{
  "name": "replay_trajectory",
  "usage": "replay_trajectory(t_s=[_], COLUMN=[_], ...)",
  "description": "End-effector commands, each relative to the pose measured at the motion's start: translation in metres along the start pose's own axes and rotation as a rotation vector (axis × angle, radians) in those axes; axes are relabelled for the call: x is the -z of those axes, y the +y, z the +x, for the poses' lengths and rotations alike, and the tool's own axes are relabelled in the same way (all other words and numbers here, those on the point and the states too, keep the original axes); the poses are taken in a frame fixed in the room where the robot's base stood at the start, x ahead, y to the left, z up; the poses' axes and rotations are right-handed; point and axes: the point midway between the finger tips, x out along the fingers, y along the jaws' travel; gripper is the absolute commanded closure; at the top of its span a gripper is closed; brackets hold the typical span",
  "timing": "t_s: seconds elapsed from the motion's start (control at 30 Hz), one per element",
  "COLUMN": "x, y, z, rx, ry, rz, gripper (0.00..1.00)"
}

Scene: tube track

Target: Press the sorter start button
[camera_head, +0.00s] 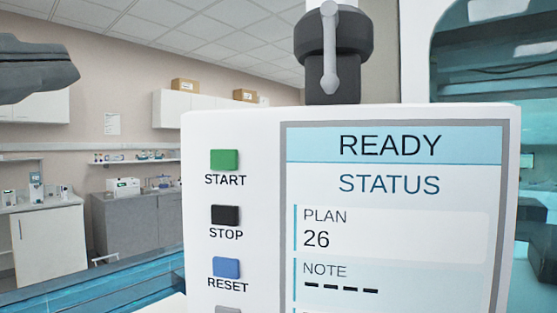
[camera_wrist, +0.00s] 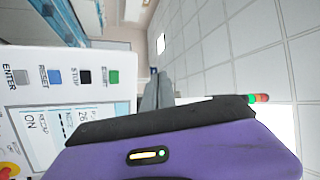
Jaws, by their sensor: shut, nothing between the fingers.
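The green START button (camera_head: 224,160) is at the top of the button column on the white sorter panel (camera_head: 195,210). Its label sits right below it. The panel screen (camera_head: 400,185) reads READY, STATUS, PLAN 26. In the wrist view the panel appears turned sideways at the left, with the green START button (camera_wrist: 114,77) nearest my gripper. My gripper (camera_wrist: 159,78) is shut and empty, its grey fingers just right of the button in that view. I see no clear contact with the button. A dark grey piece at the upper left of the head view seems part of my arm.
Below START are the black STOP button (camera_head: 225,215) and blue RESET button (camera_head: 226,267). A red knob (camera_wrist: 8,170) shows on the panel in the wrist view. A dark clamp (camera_head: 333,45) stands above the panel. Cabinets and benches are far behind at left.

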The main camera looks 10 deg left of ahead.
Motion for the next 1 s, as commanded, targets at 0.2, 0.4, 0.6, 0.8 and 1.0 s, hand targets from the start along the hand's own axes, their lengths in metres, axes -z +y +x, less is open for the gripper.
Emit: replay_trajectory(t_s=[0.2, 0.4, 0.6, 0.8, 1.0], x=[0.012, 0.011, 0.011, 0.011, 0.013], y=[0.052, 0.073, 0.073, 0.073, 0.077], z=[-0.003, -0.01, -0.01, -0.009, 0.006], rx=[-0.254, -0.341, -0.338, -0.337, -0.338], ry=[0.084, 0.113, 0.115, 0.115, 0.116], rz=[0.199, 0.323, 0.343, 0.341, 0.339], gripper=[1.0, 1.0, 1.0, 1.0, 1.0])
